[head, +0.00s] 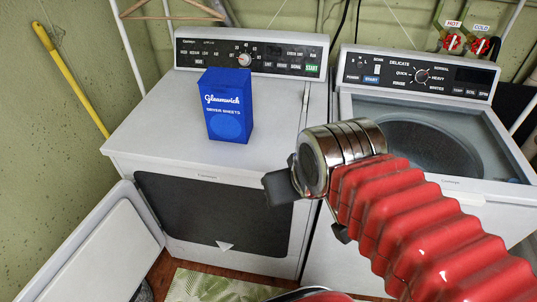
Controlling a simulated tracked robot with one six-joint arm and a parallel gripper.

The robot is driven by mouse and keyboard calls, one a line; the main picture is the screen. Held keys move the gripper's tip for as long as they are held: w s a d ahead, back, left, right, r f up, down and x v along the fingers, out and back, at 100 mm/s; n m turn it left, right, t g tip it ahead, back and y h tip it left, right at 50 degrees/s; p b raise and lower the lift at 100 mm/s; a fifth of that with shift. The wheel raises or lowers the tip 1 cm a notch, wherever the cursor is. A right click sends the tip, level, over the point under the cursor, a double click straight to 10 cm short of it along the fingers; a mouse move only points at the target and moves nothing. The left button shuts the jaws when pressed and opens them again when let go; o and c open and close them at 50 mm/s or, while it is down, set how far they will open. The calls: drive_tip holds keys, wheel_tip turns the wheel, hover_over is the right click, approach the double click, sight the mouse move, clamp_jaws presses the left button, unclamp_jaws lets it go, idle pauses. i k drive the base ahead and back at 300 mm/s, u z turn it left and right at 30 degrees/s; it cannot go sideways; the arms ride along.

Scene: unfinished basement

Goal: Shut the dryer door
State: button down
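The dryer (165,118) is the white machine on the left. Its door (100,258) is a white panel at the lower left, swung out to the left and standing open. The dryer's dark front opening (205,215) shows beside it. The door's lower part is cut off by the picture's edge. My gripper (309,210) is at the middle, in front of the dryer's right side and right of the door. Its two dark fingers show apart, with nothing seen between them. It is clear of the door.
A blue dryer-sheets box (228,107) stands on the dryer. A white washer (440,183) with a dark lid stands close on the right. A yellow pole (70,80) leans on the left wall. A patterned mat (215,287) lies on the floor in front.

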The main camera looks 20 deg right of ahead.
sight(107, 257)
drive_tip(key=z, duration=2.3)
drive_tip(key=k, duration=0.6)
drive_tip(key=u, duration=1.85)
